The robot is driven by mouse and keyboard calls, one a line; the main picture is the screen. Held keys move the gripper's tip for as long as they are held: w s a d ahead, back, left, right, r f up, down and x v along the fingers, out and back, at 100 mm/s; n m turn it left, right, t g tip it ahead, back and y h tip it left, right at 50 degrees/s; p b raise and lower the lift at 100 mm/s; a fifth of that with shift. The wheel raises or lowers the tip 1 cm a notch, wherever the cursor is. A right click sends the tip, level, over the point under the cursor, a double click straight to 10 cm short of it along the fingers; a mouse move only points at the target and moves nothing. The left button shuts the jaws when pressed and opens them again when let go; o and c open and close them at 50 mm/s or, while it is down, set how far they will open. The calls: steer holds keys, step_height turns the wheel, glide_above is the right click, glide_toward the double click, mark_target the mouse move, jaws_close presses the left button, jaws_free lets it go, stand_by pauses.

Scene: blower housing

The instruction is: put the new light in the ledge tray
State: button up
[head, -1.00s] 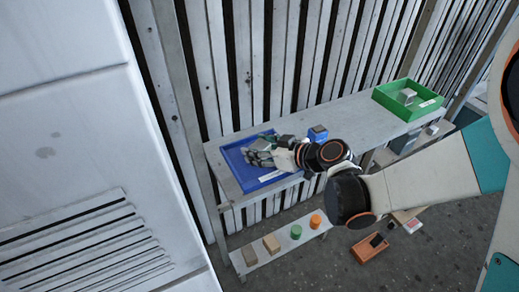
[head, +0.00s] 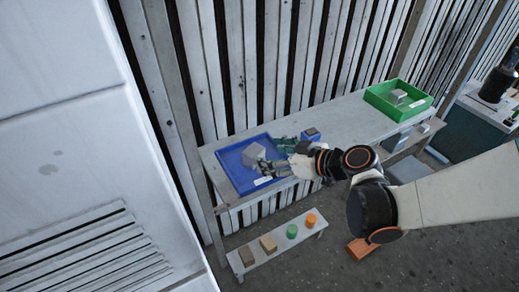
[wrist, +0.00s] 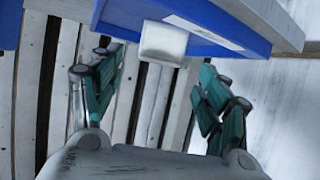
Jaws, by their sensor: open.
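A pale grey block (head: 254,154) lies in the blue tray (head: 233,179) at the left end of the ledge; it looks tilted. A similar grey block (head: 397,97) sits in the green tray (head: 412,112) at the ledge's right end. I cannot tell from looks which is the new light. My gripper (head: 276,158) is open at the right side of the blue tray, its fingers towards the block there. In the wrist view the whitish block (wrist: 163,42) shows beyond and between my spread fingers (wrist: 158,82), apart from them, against the blue tray (wrist: 232,42).
A small blue box (head: 311,134) stands on the ledge (head: 345,122) just behind my gripper. A low bench (head: 278,247) below holds wooden blocks, a green cylinder (head: 292,231) and an orange one (head: 311,219). A white cabinet (head: 75,150) fills the left. Slatted boards stand behind the ledge.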

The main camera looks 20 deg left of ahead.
steer(key=shift+p+v, duration=0.4)
steer(key=shift+v, duration=1.9)
steer(key=w+d+r+m+t+h, duration=0.1)
steer(key=w+d+r+m+t, duration=0.15)
steer(key=d, duration=0.25)
steer(key=s+d+r+m+h, duration=0.1)
steer(key=s+d+m+h, duration=0.2)
steer(key=d, duration=0.6)
steer(key=s+d+r+m+h, duration=0.2)
steer(key=s+d+m+h, duration=0.2)
steer(key=d, duration=0.5)
steer(key=s+d+r+m+h, duration=0.1)
steer(key=s+d+m+h, duration=0.3)
steer(key=d, duration=0.5)
steer(key=shift+s+d+r+m+t, duration=0.15)
steer(key=shift+s+r+m+t, duration=0.35)
steer(key=shift+s, duration=0.55)
